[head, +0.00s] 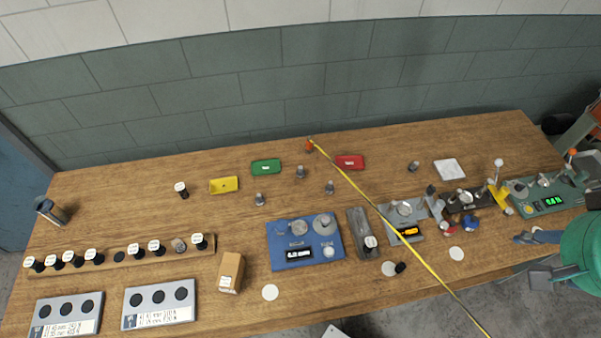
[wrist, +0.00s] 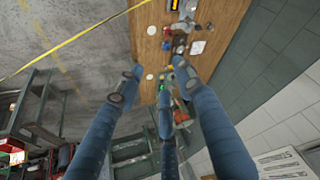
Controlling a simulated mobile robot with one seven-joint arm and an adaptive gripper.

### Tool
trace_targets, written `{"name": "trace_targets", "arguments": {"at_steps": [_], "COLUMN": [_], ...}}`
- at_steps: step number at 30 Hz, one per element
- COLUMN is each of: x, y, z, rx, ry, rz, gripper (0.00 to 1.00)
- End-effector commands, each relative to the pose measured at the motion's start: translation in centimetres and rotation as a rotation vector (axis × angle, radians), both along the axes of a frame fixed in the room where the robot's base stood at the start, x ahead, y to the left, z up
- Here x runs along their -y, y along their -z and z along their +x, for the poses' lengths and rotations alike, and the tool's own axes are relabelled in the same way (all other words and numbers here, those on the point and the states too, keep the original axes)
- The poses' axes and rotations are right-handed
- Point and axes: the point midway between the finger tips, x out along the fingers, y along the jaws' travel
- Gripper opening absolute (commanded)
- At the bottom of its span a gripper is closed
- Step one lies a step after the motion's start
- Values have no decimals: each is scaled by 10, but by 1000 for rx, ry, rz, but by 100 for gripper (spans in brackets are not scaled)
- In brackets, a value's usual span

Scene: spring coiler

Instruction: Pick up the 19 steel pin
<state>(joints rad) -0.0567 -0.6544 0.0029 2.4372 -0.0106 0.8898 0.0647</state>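Several dark pins with round white numbered caps stand in a row along a wooden rack (head: 120,262) at the left of the bench in the head view. Another dark pin with a white cap (head: 181,190) stands alone behind the rack. One more white-capped piece (head: 370,242) is on a dark grey block. The cap numbers are too small to read, so I cannot tell which pin is 19. My gripper (wrist: 155,76) shows in the wrist view with its blue fingers spread and nothing between them. It is well away from the rack, and the wrist view shows no pin clearly.
The wooden bench (head: 150,215) carries yellow (head: 224,185), green (head: 266,167) and red (head: 350,162) trays, a blue scale (head: 304,241), a cardboard box (head: 230,272) and two grey plates (head: 160,303) in front. A yellow strip (head: 400,237) crosses the view. Devices crowd the right.

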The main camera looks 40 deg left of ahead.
Motion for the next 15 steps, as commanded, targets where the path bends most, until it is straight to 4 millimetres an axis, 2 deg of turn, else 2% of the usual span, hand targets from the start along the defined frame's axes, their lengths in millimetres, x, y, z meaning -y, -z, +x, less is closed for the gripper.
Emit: {"name": "trace_targets", "arguments": {"at_steps": [9,15], "x": [-43,-78], "y": [-6,-1], "z": [68,110], "rx": [-51,-84], "ry": [-6,-6], "rz": [24,37], "gripper": [37,37]}}
